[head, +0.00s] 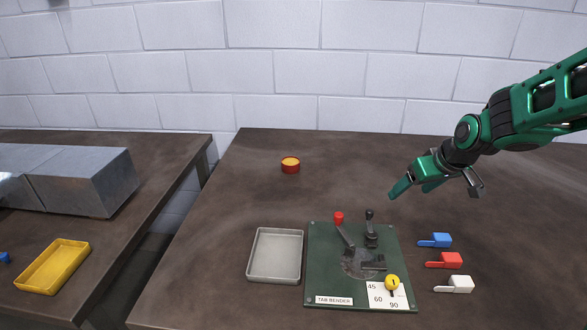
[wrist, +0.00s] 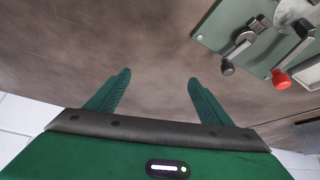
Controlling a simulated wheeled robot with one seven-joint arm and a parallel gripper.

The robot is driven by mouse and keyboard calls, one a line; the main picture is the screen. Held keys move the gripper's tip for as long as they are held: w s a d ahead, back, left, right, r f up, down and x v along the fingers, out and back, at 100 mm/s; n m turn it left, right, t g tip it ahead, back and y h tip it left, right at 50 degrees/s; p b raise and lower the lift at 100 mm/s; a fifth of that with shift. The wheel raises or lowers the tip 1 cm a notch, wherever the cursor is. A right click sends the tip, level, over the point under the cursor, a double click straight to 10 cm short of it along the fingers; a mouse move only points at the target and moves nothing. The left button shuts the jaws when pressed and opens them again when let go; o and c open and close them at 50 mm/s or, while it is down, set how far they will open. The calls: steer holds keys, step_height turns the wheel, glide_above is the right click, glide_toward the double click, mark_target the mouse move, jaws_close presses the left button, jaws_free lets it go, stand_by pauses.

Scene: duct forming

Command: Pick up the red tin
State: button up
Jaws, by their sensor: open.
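The red tin (head: 290,165) is a short round tin with a yellow-orange top. It stands upright near the back of the middle table, left of its centre. It does not show in the wrist view. My gripper (head: 408,190) is above the right part of the table, well to the right of the tin. In the wrist view my gripper (wrist: 157,85) has its two green fingers spread apart with nothing between them.
A green tab bender (head: 325,270) with levers, also in the wrist view (wrist: 225,25), stands in front, beside a grey tray (head: 250,262). Blue, red (head: 450,261) and white clamps lie right. A yellow tray (head: 52,267) and metal duct (head: 90,180) are on the left table. Table around the tin is clear.

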mark_target(293, 164)
steer(key=w+a+n+y, duration=0.1)
steer(key=w+a, duration=0.2)
steer(key=a, duration=0.1)
steer(key=w+a+f+n+t+y, duration=0.1)
steer(key=w+a, duration=0.3)
steer(key=a, duration=0.1)
steer(key=w+a+f+n+t+y, duration=0.1)
steer(key=w+a, duration=0.3)
steer(key=shift+a+f+y, duration=0.25)
steer(key=shift+a+y, duration=0.05)
steer(key=shift+a, duration=0.1)
steer(key=w+a+y, duration=0.1)
steer(key=w+a, duration=0.1)
steer(key=a, duration=0.2)
steer(key=w+a+n+t+y, duration=0.1)
steer(key=a, duration=0.3)
steer(key=w+a+f+n+y, duration=0.1)
steer(key=w+a, duration=0.1)
steer(key=a, duration=0.2)
steer(key=shift+w+f+t+y, duration=0.1)
steer(key=shift+w+t+y, duration=0.2)
steer(key=shift+w, duration=0.05)
steer(key=x, duration=0.4)
steer(key=shift+w+a, duration=0.2)
steer(key=shift+a, duration=0.15)
steer(key=shift+x, duration=3.2)
steer(key=shift+d+f, duration=0.1)
steer(key=c, duration=1.3)
